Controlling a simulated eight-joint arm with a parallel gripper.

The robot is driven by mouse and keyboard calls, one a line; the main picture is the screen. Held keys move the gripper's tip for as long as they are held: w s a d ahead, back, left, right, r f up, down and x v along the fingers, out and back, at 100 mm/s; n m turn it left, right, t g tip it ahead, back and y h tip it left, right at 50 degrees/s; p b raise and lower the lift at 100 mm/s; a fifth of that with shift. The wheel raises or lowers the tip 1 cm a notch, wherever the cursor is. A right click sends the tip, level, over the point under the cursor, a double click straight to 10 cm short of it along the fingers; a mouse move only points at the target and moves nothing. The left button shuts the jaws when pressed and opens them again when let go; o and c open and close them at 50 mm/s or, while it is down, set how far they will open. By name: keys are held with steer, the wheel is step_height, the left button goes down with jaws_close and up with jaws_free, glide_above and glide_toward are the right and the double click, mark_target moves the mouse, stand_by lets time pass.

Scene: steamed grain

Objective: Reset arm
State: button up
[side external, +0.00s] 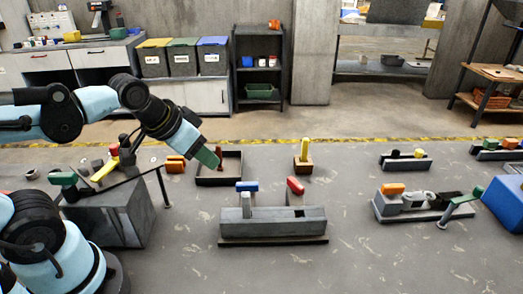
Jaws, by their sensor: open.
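My arm reaches in from the left, bent at the elbow, and slopes down to the right. My gripper (212,163) is at its end, in the air near the left side of a dark open tray (232,182). A green part shows at the gripper's tip; its fingers are too small to make out clearly. The gripper is open, and I see nothing clearly gripped. A small dark red upright piece (219,153) shows by the tray, close to the gripper tip.
A grey slotted block (272,228) lies in front, with blue-topped (247,186) and red-topped (295,186) pieces. A yellow peg stands in a brown block (303,166). Left is a grey box (108,215); right are grey fixtures (425,212) and a blue box (503,204). Open floor lies between.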

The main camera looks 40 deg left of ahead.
steer(key=shift+s+d+f+n+t, duration=0.25)
steer(key=shift+s+f+n+t, duration=0.05)
steer(key=shift+s+f, duration=0.1)
